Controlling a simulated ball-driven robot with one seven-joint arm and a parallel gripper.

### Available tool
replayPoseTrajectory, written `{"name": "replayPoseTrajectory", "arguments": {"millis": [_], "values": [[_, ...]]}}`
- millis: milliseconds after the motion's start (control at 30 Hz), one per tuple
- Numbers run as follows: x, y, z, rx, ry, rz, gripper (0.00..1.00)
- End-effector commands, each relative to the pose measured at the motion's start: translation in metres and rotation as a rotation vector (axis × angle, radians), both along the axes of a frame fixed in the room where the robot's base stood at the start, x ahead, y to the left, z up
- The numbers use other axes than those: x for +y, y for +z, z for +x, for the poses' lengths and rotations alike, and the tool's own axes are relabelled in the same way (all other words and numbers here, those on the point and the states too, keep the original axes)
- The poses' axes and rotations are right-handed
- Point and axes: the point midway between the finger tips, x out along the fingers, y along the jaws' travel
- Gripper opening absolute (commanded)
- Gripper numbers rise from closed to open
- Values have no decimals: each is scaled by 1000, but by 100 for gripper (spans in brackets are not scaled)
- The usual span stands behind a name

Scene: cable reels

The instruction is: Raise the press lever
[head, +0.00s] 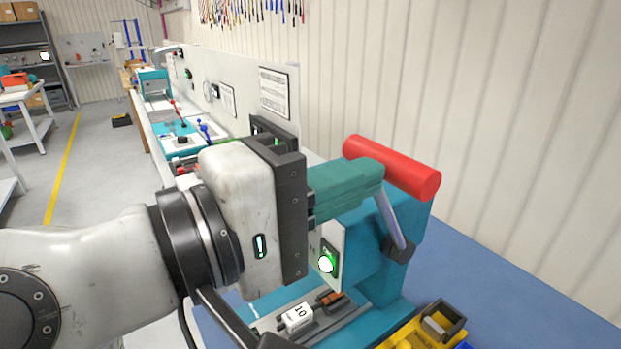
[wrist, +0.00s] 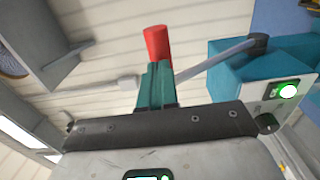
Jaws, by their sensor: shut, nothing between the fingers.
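The press (head: 365,265) is a teal block with a grey metal lever arm (head: 391,218) that slopes up from a dark pivot to a thick red handle (head: 405,172). The red handle also shows in the wrist view (wrist: 157,44), with the grey lever arm (wrist: 215,58) running right to its pivot. My gripper (head: 372,174) is shut and empty. Its green fingers reach to the red handle and overlap it in both views; I cannot tell whether they touch it. In the wrist view the fingertips (wrist: 157,72) hide the handle's lower end.
A lit green button (head: 327,264) is on the press's front panel. A white block marked 10 (head: 297,316) lies at the press's base. A yellow bin (head: 428,325) stands at the front right. The blue bench top (head: 500,280) is clear to the right, and a ribbed wall (head: 480,90) stands behind.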

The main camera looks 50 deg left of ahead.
Motion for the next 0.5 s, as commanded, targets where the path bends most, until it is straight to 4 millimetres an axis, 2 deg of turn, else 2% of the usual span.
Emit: {"name": "replayPoseTrajectory", "arguments": {"millis": [500], "values": [[-1,4,8,0,-2,0,0]]}}
